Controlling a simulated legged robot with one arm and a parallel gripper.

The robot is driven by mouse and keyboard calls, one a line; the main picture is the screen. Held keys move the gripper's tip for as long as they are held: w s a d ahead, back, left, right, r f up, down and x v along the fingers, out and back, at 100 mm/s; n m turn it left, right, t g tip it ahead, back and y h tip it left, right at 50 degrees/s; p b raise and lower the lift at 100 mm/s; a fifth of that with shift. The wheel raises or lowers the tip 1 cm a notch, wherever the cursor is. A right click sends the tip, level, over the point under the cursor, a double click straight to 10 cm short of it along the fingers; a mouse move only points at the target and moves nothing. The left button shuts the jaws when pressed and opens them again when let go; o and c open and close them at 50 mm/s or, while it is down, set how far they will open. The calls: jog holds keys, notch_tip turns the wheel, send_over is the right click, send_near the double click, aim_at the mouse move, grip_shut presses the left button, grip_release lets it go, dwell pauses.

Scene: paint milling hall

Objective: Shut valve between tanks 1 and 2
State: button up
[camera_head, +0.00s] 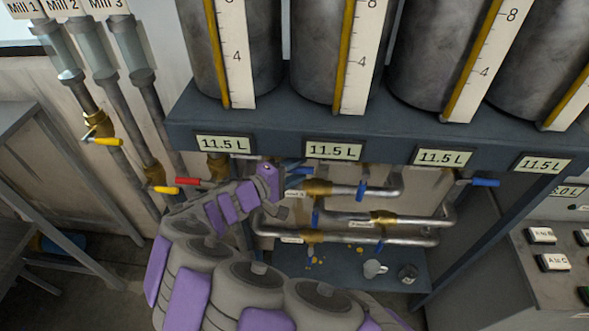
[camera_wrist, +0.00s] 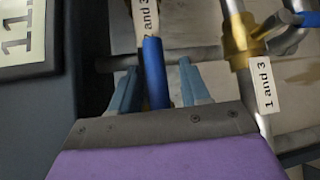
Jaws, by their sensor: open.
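My gripper (camera_wrist: 158,68) is open, with its two blue-grey fingers on either side of a blue valve handle (camera_wrist: 155,72) in the wrist view. Whether they touch it is unclear. A white label by this handle (camera_wrist: 146,18) seems to read "2 and 3", partly hidden. A second brass valve (camera_wrist: 238,42) carries a label "1 and 3" (camera_wrist: 267,84) and a blue handle. In the head view my gripper (camera_head: 298,174) is under the tank shelf, by the pipes. Other blue handles there include an upper one (camera_head: 361,190) and a lower one (camera_head: 316,214). No "1 and 2" label is readable.
Several tanks (camera_head: 325,60) stand on a dark shelf (camera_head: 390,146) with displays reading 11.5 L. A red handle (camera_head: 187,181) and yellow handles (camera_head: 108,142) are at left. A mug (camera_head: 375,268) sits on a lower shelf (camera_head: 335,280). A button panel (camera_head: 555,263) is at right.

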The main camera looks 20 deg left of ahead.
jog(key=shift+d+r, duration=0.1)
jog(key=shift+d, duration=0.5)
jog(key=shift+a, duration=0.5)
jog(key=c, duration=0.6)
jog(key=shift+d, duration=0.1)
grip_shut()
